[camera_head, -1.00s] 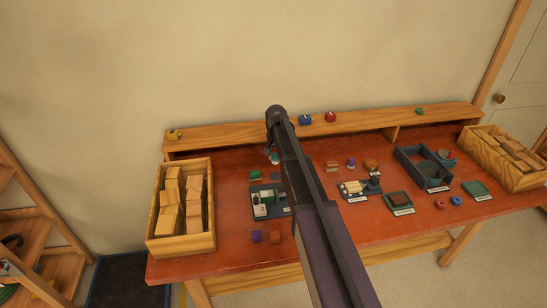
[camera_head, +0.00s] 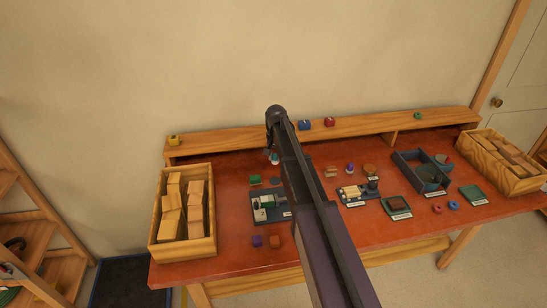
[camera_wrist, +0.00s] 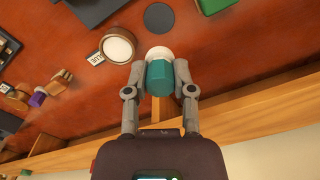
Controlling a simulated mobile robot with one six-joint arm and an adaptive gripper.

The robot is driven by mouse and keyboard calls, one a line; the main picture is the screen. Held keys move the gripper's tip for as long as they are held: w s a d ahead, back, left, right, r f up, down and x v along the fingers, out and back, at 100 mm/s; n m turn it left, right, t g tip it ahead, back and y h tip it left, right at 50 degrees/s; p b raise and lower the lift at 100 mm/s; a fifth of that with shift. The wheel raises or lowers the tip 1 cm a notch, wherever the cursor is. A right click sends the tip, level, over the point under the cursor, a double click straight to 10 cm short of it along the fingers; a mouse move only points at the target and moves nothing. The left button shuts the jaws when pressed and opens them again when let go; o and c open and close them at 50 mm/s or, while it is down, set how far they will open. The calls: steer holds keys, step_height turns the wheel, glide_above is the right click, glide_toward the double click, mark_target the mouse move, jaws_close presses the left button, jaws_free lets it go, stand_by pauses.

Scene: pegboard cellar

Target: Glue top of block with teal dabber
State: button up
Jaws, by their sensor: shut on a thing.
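My gripper (camera_wrist: 158,82) is shut on the teal dabber (camera_wrist: 159,78), with a finger on each side of it. The dabber's white end (camera_wrist: 158,53) points away from the wrist, over the red-brown tabletop. In the head view the dabber shows small (camera_head: 274,157) beside my arm, near the table's back. A green block (camera_wrist: 214,4) is at the top of the wrist view; a green block also shows on the table in the head view (camera_head: 255,180). I cannot tell which block the task means.
A round tan-topped pot (camera_wrist: 118,46) and a dark disc (camera_wrist: 159,17) lie near the dabber. A wooden shelf (camera_head: 225,145) edges the table's back. Block-filled wooden boxes stand at left (camera_head: 210,247) and right (camera_head: 480,154). A labelled fixture (camera_head: 284,210) is partly behind my arm.

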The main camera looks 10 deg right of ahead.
steer(key=o, duration=0.3)
jaws_close()
steer(key=shift+s, duration=0.15)
steer(key=s+a+r+p, duration=0.1)
steer(key=s+a, duration=0.2)
steer(key=s, duration=0.3)
steer(key=s+a+r+p, duration=0.1)
steer(key=s+a, duration=0.2)
steer(key=s, duration=0.3)
steer(key=shift+s+a, duration=0.2)
steer(key=shift+a, duration=0.05)
